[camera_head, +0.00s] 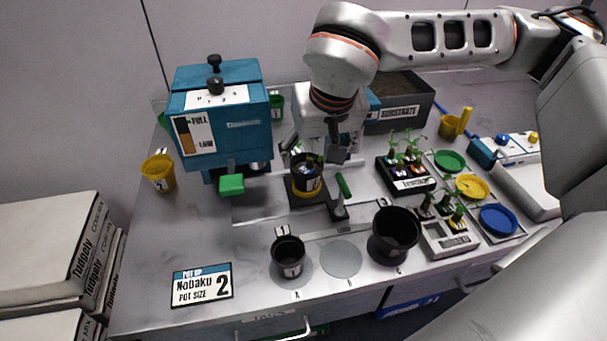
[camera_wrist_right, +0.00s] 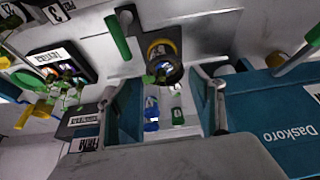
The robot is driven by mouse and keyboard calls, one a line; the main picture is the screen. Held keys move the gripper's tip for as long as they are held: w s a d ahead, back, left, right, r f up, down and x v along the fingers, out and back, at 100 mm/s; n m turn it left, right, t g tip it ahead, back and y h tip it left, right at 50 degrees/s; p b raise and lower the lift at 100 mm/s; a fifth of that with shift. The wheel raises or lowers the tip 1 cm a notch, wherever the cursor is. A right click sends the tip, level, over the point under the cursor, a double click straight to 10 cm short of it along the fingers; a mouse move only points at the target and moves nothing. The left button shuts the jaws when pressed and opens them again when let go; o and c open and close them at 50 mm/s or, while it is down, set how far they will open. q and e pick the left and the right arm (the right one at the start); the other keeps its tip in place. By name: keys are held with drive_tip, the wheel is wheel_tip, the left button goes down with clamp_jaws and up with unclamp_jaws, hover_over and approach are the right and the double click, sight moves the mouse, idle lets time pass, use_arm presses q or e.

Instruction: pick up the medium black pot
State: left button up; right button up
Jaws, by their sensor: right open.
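A black pot (camera_head: 306,172) stands upright on a dark stand in the middle of the bench, with a yellow band around its lower part. It appears to be the medium one, between a smaller black pot (camera_head: 288,256) at mark A and a larger one (camera_head: 396,235) at mark C; the disc at B is bare. In the right wrist view the black pot (camera_wrist_right: 162,66) lies beyond the fingertips. My right gripper (camera_head: 320,150) is open just behind and above it; its two fingers also show in the wrist view (camera_wrist_right: 160,94). No contact is clear. My left gripper is out of view.
A blue dispenser (camera_head: 225,130) stands close on the left, with a substrate bin (camera_head: 405,105) behind. A seedling tray (camera_head: 408,183) and coloured dishes (camera_head: 472,187) are on the right. A Nobaku size 2 card (camera_head: 202,286) lies at the front left.

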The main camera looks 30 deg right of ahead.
sight(308, 171)
drive_tip(key=x, duration=0.3)
drive_tip(key=a+x, duration=0.1)
drive_tip(key=x, duration=0.1)
drive_tip(key=shift+s+f, duration=0.1)
drive_tip(key=shift+f, duration=0.2)
drive_tip(key=shift+w+d+f, duration=0.15)
drive_tip(key=shift+w+f, duration=0.05)
drive_tip(key=shift+f, duration=0.2)
drive_tip(key=c, duration=1.2)
